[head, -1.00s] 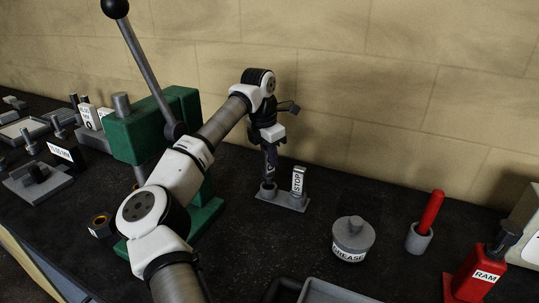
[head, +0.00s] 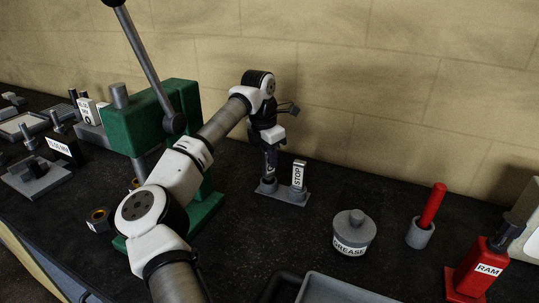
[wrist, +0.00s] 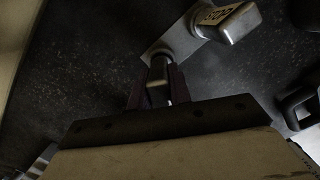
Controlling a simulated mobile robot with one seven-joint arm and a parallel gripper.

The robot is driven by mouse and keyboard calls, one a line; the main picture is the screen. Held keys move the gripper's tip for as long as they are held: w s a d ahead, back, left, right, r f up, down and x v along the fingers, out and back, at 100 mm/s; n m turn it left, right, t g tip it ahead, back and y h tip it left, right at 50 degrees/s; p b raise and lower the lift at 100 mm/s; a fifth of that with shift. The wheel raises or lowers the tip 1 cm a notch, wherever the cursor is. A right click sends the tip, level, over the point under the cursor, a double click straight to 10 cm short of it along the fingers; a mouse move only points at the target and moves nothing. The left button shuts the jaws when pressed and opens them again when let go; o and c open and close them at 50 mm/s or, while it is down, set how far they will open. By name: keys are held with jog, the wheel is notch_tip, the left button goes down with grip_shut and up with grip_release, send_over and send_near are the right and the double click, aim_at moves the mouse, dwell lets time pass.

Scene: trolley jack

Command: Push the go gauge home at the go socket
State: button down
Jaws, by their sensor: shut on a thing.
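My gripper (head: 269,173) points down over a small grey base plate (head: 290,197) near the wall. It is shut on a grey metal pin, the go gauge (wrist: 158,78), seen between the fingers in the wrist view. The gauge's lower end is at the round socket (head: 267,187) on the left end of the plate. The fingers hide most of the gauge, and I cannot tell how deep it sits. A block marked STOP (head: 299,173) stands upright on the plate's right end, beside the gripper; it also shows in the wrist view (wrist: 228,20).
A green press (head: 150,125) with a long lever stands left of the gripper. To the right are a grease pot (head: 353,235), a grey cup with a red rod (head: 420,234) and a red RAM block (head: 476,272). Bare bench lies in front of the plate.

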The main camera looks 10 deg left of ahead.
jog(key=shift+f+b, duration=0.35)
jog(key=shift+f, duration=0.35)
jog(key=c, duration=1.2)
grip_release()
notch_tip(320, 180, up, 14)
jog(key=s+a+b, duration=0.1)
jog(key=b, duration=0.1)
jog(key=shift+s+a, duration=0.2)
jog(key=shift+s, duration=0.1)
jog(key=shift+f, duration=0.15)
